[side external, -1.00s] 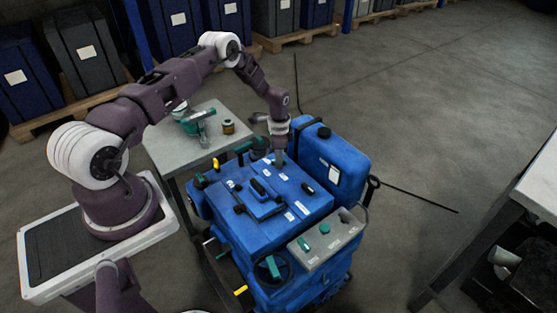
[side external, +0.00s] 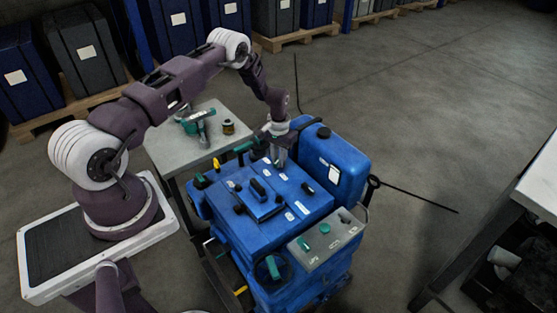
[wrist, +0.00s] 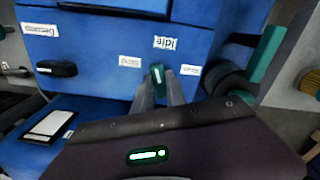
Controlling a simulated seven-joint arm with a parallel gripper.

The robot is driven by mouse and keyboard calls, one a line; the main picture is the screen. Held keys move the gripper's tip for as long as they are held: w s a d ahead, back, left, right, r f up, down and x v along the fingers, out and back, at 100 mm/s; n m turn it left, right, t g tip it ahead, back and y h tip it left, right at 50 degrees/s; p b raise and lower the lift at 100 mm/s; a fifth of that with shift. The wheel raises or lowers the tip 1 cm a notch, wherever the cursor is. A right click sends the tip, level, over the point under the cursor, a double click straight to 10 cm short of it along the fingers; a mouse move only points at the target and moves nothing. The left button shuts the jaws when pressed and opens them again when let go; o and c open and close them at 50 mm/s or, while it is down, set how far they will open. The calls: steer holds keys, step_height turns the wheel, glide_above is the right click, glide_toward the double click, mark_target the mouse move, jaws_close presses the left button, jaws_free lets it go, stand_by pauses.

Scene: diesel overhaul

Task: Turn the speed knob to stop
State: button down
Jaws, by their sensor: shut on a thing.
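The green speed knob (wrist: 157,75) sits on the blue engine's top panel, in the middle of the wrist view. It carries a white line that runs roughly up and down. My gripper (wrist: 160,87) is shut on the knob, one finger on each side. Label "Idle" (wrist: 165,43) lies just above the knob. A blurred label that may read "Stop" (wrist: 130,62) is to its left, and another blurred label (wrist: 190,70) to its right. In the side view my gripper (side external: 279,163) reaches down to the engine's (side external: 270,208) far edge and hides the knob.
A black lever (wrist: 57,68) under the "Decomp" label is at left in the wrist view. A green-handled part (wrist: 268,55) stands close at right. In the side view, a blue tank (side external: 340,160) is right of my gripper and a grey table (side external: 165,148) is behind left.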

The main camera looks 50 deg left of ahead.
steer(key=n, duration=0.5)
steer(key=shift+n, duration=0.3)
steer(key=n, duration=0.5)
steer(key=shift+n, duration=0.3)
steer(key=c, duration=1.4)
jaws_free()
steer(key=shift+o, duration=0.2)
step_height(320, 180, up, 6)
steer(key=shift+f, duration=0.2)
